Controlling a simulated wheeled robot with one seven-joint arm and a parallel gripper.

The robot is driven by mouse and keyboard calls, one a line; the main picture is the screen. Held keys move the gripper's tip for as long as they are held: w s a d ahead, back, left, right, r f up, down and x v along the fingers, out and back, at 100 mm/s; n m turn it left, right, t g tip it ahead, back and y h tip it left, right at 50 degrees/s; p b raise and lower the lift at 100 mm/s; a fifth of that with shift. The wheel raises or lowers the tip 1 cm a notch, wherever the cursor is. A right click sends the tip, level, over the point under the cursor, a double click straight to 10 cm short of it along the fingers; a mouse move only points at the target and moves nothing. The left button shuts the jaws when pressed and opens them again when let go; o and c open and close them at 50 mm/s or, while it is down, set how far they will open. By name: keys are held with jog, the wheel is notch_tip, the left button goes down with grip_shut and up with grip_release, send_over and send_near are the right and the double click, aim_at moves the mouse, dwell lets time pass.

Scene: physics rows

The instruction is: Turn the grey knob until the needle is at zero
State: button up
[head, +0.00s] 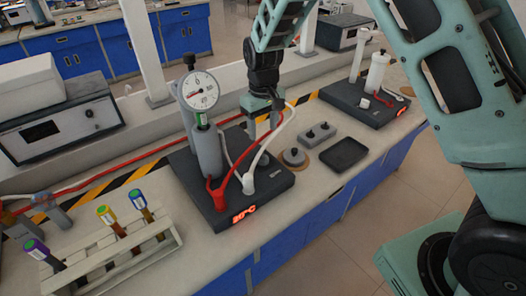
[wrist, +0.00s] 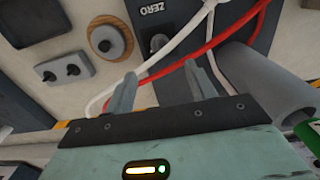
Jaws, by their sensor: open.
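The dial gauge (head: 198,90) stands upright on the dark base unit (head: 180,165) in the head view. Its red needle appears to point left; the exact reading is too small to tell. In the wrist view a small grey knob (wrist: 158,42) sits on the dark base beside the word ZERO. I cannot make out this knob in the head view. My gripper (head: 263,122) points down over the base, right of the gauge column. In the wrist view my gripper (wrist: 161,75) is open and empty, its fingers apart, with the knob ahead between the fingertip directions.
Red (head: 240,168) and white (head: 262,150) tubes loop close to my gripper and cross the wrist view. A round grey piece on wood (head: 293,156), a two-knob box (head: 318,137) and a black tray (head: 345,153) lie right. A tube rack (head: 125,255) stands front left.

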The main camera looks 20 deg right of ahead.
aim_at(263, 154)
notch_tip(263, 154, down, 11)
jog(key=shift+r+p, duration=0.15)
jog(key=shift+p, duration=0.65)
jog(key=c, duration=1)
